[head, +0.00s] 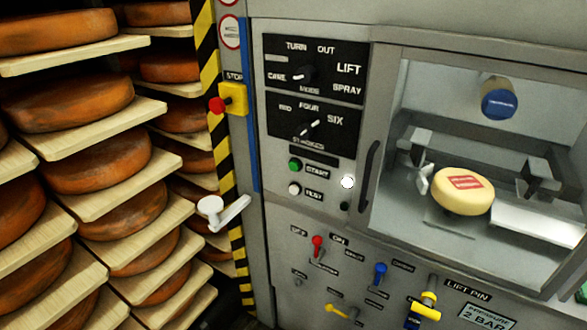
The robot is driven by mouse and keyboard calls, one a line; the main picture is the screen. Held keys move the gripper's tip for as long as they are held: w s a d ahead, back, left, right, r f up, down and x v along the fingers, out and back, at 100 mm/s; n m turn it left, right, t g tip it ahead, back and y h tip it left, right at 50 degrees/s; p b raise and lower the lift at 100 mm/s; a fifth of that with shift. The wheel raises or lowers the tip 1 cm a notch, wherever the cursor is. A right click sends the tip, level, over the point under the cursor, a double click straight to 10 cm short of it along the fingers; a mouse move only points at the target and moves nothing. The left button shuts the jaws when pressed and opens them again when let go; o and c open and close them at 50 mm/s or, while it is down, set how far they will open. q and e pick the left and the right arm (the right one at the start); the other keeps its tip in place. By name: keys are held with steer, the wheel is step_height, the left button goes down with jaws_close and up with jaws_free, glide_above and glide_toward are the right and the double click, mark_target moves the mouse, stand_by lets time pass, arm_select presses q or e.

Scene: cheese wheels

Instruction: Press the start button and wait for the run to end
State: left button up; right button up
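The green start button (295,165) sits on the grey machine's front panel, left of a label reading START. A white button (294,189) is just below it, with its own label. A bright white round lamp (348,182) shows to the right of the buttons. Above is a black panel with a mode knob (303,74) and a second knob (310,127) near the words FOUR and SIX. Behind the window a pale cheese wheel (462,191) with a red label sits between metal clamps, below a blue-ended cylinder (499,103). Neither gripper is in view.
Racks of orange cheese wheels on wooden boards (110,203) fill the left. A red stop button on a yellow box (233,100) and a white lever (222,211) stick out by the striped post. Red, blue and yellow valve handles (380,272) project below the window.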

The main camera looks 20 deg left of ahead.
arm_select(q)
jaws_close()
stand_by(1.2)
